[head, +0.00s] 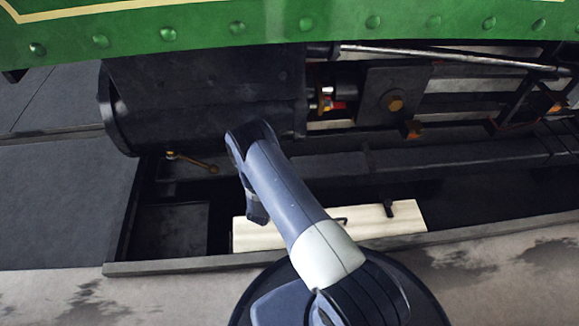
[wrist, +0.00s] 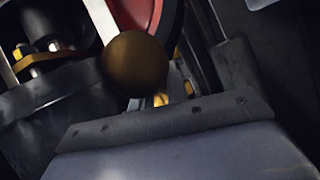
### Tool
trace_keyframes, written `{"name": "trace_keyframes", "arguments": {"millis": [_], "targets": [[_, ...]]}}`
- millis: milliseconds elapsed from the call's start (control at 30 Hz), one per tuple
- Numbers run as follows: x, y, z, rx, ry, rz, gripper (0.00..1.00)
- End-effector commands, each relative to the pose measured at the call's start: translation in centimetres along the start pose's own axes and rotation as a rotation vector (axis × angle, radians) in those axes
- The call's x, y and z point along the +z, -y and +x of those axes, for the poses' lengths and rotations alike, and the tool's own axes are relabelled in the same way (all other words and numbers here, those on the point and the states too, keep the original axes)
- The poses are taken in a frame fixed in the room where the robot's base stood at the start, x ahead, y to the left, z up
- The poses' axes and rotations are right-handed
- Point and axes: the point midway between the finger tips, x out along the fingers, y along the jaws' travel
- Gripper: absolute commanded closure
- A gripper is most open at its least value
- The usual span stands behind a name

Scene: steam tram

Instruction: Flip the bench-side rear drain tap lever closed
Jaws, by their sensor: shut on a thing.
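In the wrist view a brown round knob (wrist: 135,64), which looks like the ball end of a drain tap lever, stands right at the front edge of my gripper (wrist: 165,108). My gripper is shut on this lever; the contact itself is mostly hidden by the gripper's grey body. In the head view my gripper is hidden behind and below my arm. One brass tap lever (head: 195,161) shows under the left end of the black cylinder (head: 200,90), tilted down to the right, with my gripper away from it. The rear tap is not visible in the head view.
The green riveted tram skirt (head: 300,22) hangs above the cylinder. Rods and brass fittings (head: 395,103) lie to the right. A pale plank (head: 260,233) lies in the dark pit below my arm, within a grey rim (head: 180,263). The paving at left is clear.

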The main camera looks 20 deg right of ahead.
Motion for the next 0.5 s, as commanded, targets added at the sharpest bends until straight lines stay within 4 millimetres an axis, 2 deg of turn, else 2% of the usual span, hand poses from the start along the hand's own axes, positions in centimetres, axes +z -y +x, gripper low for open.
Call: {"name": "trace_keyframes", "arguments": {"millis": [100,500], "targets": [[-1.1,0.3,-0.7,0.010,0.070,0.013,1.00],[-2.8,0.7,-1.9,0.037,0.268,0.040,1.00]]}}
